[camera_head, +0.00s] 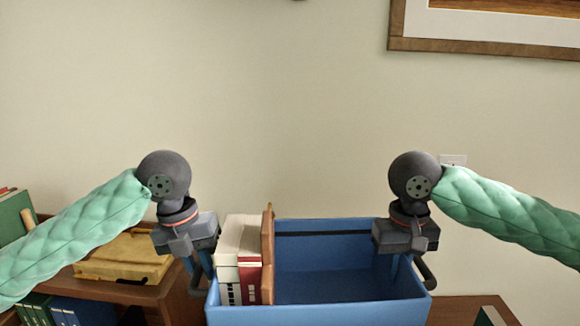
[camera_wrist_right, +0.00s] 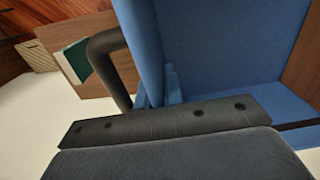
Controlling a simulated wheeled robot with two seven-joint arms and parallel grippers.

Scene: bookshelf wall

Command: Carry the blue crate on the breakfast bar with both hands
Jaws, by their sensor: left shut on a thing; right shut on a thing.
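The blue crate (camera_head: 315,314) is at the bottom middle of the head view, with books (camera_head: 238,262) and a brown board (camera_head: 267,255) standing in its left part. The rest of its inside is empty. My left gripper (camera_head: 200,272) is shut on the crate's left side wall. My right gripper (camera_head: 394,268) is shut on its right side wall, beside a dark handle (camera_head: 426,273). In the right wrist view the crate wall (camera_wrist_right: 143,45) runs down between the fingers, and the dark handle (camera_wrist_right: 108,60) is beside it. The crate's underside is hidden.
A wooden shelf unit (camera_head: 165,292) with a yellow case (camera_head: 125,257) on top and books (camera_head: 60,312) below stands at the left. Another wooden surface (camera_head: 465,306) is at the lower right. A framed picture (camera_head: 490,45) hangs on the bare wall behind.

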